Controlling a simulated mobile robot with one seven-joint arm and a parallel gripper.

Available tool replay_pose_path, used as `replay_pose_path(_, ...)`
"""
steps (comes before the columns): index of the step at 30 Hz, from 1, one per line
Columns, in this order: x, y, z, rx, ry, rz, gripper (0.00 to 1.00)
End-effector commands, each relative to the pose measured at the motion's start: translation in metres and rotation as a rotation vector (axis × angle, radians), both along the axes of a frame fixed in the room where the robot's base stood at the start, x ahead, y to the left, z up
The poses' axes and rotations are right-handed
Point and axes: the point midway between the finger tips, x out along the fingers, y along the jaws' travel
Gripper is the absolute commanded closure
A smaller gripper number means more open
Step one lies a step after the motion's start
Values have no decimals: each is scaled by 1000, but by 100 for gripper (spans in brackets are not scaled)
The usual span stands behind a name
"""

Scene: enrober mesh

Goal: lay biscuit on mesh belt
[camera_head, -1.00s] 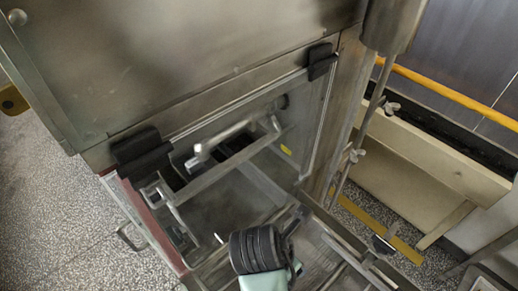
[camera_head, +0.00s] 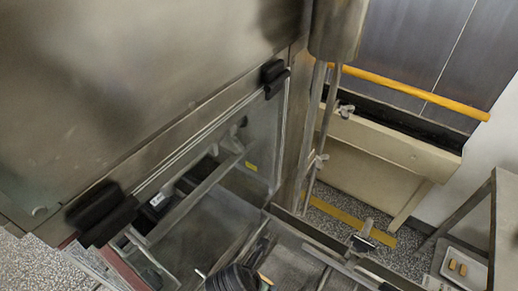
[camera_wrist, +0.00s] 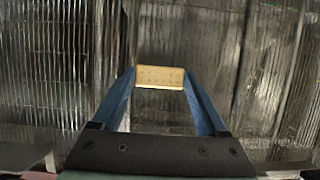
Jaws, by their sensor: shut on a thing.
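A tan, rectangular biscuit (camera_wrist: 160,77) with rows of small holes is held between the blue fingertips of my gripper (camera_wrist: 160,80) in the wrist view. The fingers are shut on its two short ends. Behind and below it lies the shiny grey, finely ridged mesh belt (camera_wrist: 60,60), which fills most of that view. I cannot tell how large the gap between biscuit and belt is. In the head view, a sliver of the biscuit (camera_head: 265,279) shows beside my dark wrist at the bottom edge, over the grey belt (camera_head: 297,262). The fingers are mostly hidden there.
A large steel machine housing (camera_head: 130,90) with black hinges and a clear panel stands at the left. A rail with a clamp (camera_head: 362,240) borders the belt on the right. A white tray (camera_head: 440,262) with biscuits sits on a table at the far right.

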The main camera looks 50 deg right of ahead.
Motion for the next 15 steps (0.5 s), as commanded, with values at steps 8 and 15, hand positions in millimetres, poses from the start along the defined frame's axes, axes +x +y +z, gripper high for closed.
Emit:
replay_pose_path(8, 0, 0, -2, -1, -1, 0, 55)
replay_pose_path(15, 0, 0, -5, -1, -1, 1, 2)
